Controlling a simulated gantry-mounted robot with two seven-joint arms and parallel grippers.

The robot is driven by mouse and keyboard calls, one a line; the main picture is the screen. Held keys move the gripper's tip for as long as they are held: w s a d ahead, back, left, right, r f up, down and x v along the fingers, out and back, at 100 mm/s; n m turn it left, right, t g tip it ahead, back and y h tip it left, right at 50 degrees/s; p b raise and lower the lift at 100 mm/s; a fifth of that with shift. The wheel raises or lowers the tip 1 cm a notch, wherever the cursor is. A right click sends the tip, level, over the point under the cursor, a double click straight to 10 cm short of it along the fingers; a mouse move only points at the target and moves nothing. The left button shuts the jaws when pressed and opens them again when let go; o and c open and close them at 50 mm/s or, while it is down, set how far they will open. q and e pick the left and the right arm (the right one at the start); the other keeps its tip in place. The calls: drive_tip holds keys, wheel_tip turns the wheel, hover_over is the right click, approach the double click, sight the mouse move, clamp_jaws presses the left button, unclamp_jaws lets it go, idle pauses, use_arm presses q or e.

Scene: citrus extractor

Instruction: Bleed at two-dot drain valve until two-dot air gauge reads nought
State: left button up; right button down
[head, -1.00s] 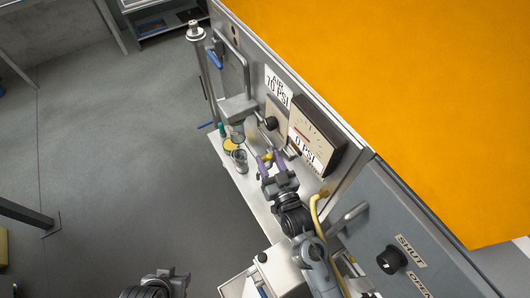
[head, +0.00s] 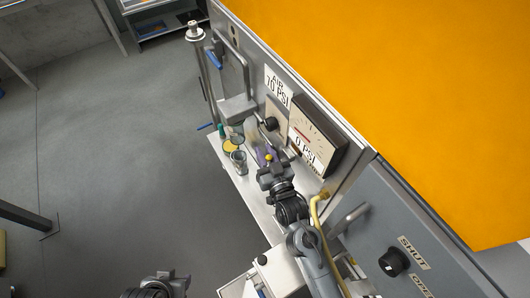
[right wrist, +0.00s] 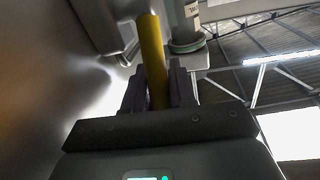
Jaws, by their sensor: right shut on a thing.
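My right gripper (head: 266,156) is at the panel's lower part, above the narrow shelf. In the right wrist view its dark fingers are shut on a yellow valve handle (right wrist: 154,62). In the head view only a small yellow bit shows between the fingers, and the valve body is hidden. The large gauge (head: 318,132) is on the panel above the gripper; its needle is too small to read. Labels reading "AIR 70 PSI" (head: 278,87) and "0 PSI" (head: 303,149) sit by it. My left gripper (head: 172,276) is at the bottom edge, away from the panel; its jaws are unclear.
A clear glass (head: 239,162) and a yellow disc (head: 230,146) are on the metal shelf (head: 255,200) left of my right gripper. A black knob (head: 270,124) is just above. A yellow hose (head: 316,208) runs beside my right arm. Open floor lies left.

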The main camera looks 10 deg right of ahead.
drive_tip(key=shift+s+d+f+t+b, duration=0.15)
drive_tip(key=shift+s+f+t+b, duration=0.2)
drive_tip(key=shift+b, duration=0.35)
drive_tip(key=shift+s+f+t+b, duration=0.1)
drive_tip(key=shift+f+t+b, duration=0.05)
drive_tip(key=shift+t+b, duration=0.3)
drive_tip(key=shift+s+d+t+b, duration=0.15)
drive_tip(key=shift+t+b, duration=0.15)
drive_tip(key=shift+s+m+t+y, duration=0.15)
drive_tip(key=shift+m+t+y, duration=0.15)
drive_tip(key=shift+r, duration=0.2)
drive_tip(key=c, duration=1)
unclamp_jaws()
drive_tip(key=shift+c, duration=0.2)
